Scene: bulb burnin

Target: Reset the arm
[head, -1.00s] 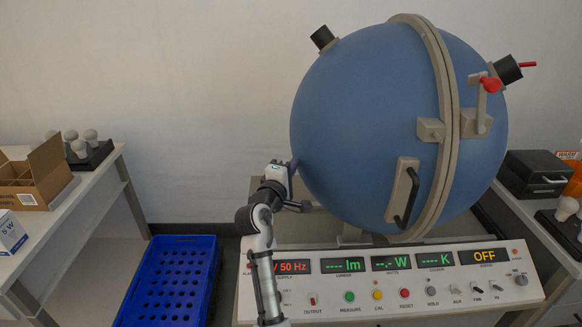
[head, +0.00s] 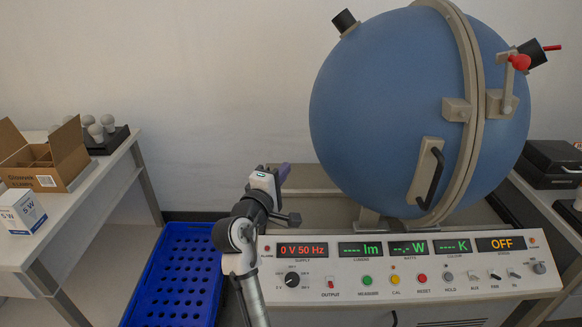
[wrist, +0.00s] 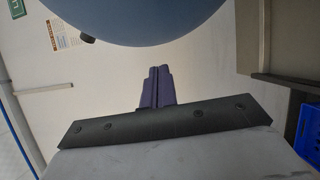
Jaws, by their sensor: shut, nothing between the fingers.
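In the wrist view the fingers (wrist: 158,87) are together and hold nothing.
The big blue sphere (head: 385,110) stands behind the control panel (head: 400,300), whose display reads OFF. A blue crate (head: 165,316) sits low at left. The left table (head: 85,205) holds an open cardboard box (head: 55,177), a 5W box (head: 20,211) and bulbs in a dark holder (head: 115,140).

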